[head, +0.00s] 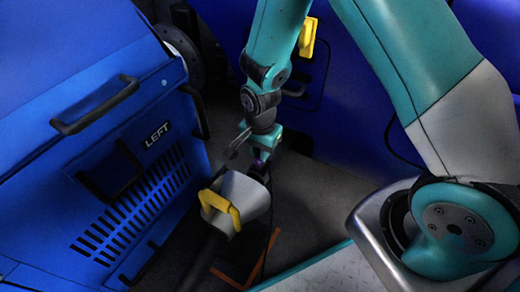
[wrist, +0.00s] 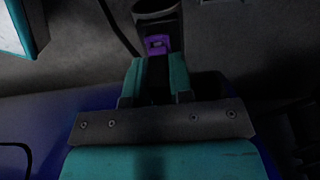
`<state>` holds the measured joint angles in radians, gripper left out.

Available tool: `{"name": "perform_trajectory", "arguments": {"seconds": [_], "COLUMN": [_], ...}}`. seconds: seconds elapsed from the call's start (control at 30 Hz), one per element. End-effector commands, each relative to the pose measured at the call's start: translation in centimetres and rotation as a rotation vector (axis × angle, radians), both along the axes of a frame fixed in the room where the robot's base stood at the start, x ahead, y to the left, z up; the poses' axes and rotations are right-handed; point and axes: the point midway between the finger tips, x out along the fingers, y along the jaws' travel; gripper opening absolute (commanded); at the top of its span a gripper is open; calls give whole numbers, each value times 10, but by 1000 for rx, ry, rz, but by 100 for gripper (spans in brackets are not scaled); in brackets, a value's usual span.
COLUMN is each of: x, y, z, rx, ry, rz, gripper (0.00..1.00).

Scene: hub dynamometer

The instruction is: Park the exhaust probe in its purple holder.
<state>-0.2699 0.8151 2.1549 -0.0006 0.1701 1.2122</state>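My gripper (head: 262,152) points down beside the blue cabinet. In the wrist view its two teal fingers (wrist: 157,75) stand on either side of a dark bar. The bar runs on to a dark, round-ended tube with a purple patch (wrist: 157,43); I take this for the exhaust probe (wrist: 156,14), held in the fingers. A small purple spot also shows at the fingertips in the head view. I cannot make out a separate purple holder in either view.
Dark floor (head: 305,200) lies right of the funnel, with orange lines (head: 262,262) below.

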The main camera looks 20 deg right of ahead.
Motion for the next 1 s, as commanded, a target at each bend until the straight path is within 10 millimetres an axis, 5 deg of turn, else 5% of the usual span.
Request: {"name": "perform_trajectory", "arguments": {"seconds": [1.0], "x": [0], "y": [0], "z": [12], "rx": [-1], "ry": [1], "rz": [0], "gripper": [0]}}
